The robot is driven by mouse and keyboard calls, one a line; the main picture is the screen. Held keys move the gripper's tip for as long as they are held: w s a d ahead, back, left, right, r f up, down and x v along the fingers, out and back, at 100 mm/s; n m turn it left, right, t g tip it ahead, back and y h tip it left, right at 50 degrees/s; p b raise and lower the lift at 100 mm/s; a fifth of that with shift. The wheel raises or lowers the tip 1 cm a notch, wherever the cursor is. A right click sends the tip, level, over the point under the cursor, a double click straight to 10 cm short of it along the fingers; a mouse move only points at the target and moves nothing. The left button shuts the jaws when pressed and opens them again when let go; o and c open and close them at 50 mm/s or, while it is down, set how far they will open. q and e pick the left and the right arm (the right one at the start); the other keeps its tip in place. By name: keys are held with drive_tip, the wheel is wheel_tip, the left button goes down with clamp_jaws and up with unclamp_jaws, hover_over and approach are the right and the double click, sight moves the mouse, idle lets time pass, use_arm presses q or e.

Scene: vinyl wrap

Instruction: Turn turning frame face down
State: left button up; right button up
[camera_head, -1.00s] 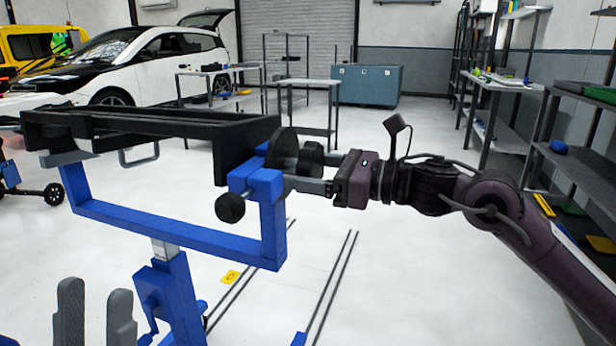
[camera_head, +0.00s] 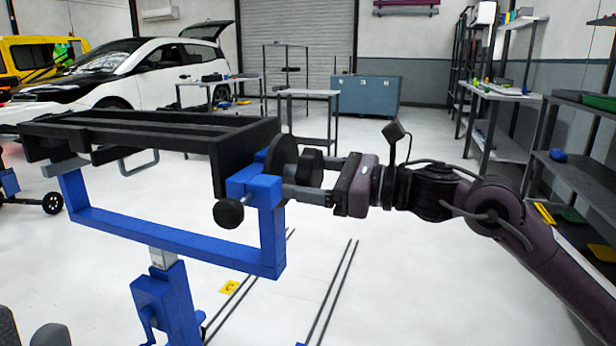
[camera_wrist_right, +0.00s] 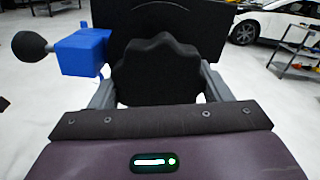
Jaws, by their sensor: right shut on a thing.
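The turning frame is a black rectangular frame (camera_head: 150,128) on a blue U-shaped stand (camera_head: 175,240), in the middle left of the head view. It lies about level. At its right end are a black disc and a dark lobed knob (camera_head: 310,166). My right gripper (camera_head: 318,176) is shut on this knob from the right. In the right wrist view the lobed knob (camera_wrist_right: 157,72) sits between the two grey fingers (camera_wrist_right: 160,90). A round black clamp knob (camera_head: 229,213) sticks out of the blue block below the disc. My left gripper is not clearly in view.
Dark rails (camera_head: 335,290) run along the white floor right of the stand, near a yellow floor marker (camera_head: 229,287). Shelves (camera_head: 575,150) line the right side. Tables (camera_head: 308,115), a teal cabinet (camera_head: 366,95) and a white car (camera_head: 130,68) stand behind.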

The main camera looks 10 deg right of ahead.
drive_tip(key=o, duration=1.4)
drive_tip(key=shift+d, duration=0.15)
drive_tip(key=b+v, duration=0.1)
drive_tip(key=v, duration=0.5)
drive_tip(key=shift+s+d+f, duration=0.2)
drive_tip(key=shift+s+d, duration=0.05)
drive_tip(key=shift+s+d+r, duration=0.15)
drive_tip(key=shift+s+d, duration=0.2)
